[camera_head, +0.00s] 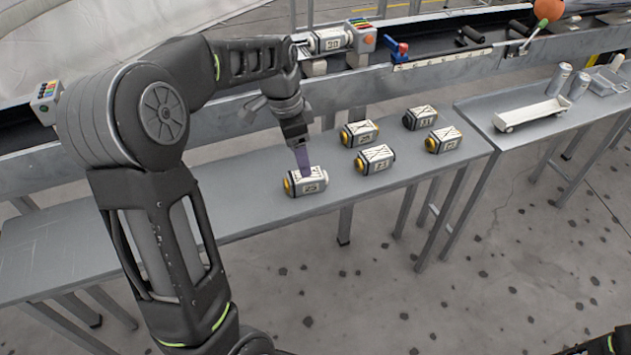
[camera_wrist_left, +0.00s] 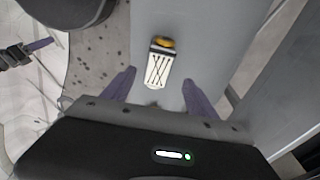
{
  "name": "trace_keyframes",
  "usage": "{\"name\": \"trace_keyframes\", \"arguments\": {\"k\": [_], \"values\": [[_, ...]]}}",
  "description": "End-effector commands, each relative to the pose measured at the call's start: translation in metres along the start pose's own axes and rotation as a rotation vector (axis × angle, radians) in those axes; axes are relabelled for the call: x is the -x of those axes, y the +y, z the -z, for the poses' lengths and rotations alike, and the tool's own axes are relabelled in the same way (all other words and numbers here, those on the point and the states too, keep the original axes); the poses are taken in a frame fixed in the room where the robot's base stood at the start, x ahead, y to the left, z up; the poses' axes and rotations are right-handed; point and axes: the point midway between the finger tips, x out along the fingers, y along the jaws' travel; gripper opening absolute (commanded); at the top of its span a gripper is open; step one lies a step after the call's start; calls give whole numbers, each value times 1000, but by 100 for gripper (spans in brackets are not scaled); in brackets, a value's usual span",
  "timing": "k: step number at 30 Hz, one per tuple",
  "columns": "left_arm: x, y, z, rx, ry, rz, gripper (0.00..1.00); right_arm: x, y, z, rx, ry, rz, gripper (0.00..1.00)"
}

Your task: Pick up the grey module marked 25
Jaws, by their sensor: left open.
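A pale grey module (camera_head: 305,181) with a yellow end cap lies on the grey table, nearest the front. The number on its side looks like 25 but is blurred. My left gripper (camera_head: 302,168) points down over it, one purple finger overlapping its far side in the head view. In the left wrist view the module (camera_wrist_left: 158,65) lies ahead, roughly centred between the spread purple fingers of my left gripper (camera_wrist_left: 160,78), which is open and holds nothing. What looks like my right gripper (camera_wrist_left: 38,46) shows at the left edge of that view, its opening unclear.
Similar modules (camera_head: 374,159), (camera_head: 359,133), (camera_head: 443,139) and (camera_head: 420,117) stand to the right on the table. Another module (camera_head: 328,40) sits at the conveyor behind. A white tray (camera_head: 531,114) and metal cans (camera_head: 559,79) are on the right table. The table's left part is clear.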

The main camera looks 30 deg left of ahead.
Motion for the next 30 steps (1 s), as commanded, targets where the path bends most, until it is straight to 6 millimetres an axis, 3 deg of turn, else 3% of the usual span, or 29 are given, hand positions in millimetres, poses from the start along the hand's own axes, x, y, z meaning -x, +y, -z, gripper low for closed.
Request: {"name": "trace_keyframes", "arguments": {"k": [10, 18, 30], "values": [[-1, 0, 0, -18, 0, 0, 67, 0, 0, 0, 0, 0, 0, 36], [-25, 1, 0, -17, -1, -1, 67, -2, 1, 0, 0, 0, 0, 36], [-32, 1, 0, -16, -1, 0, 67, -2, 1, 0, 0, 0, 0, 36]]}}
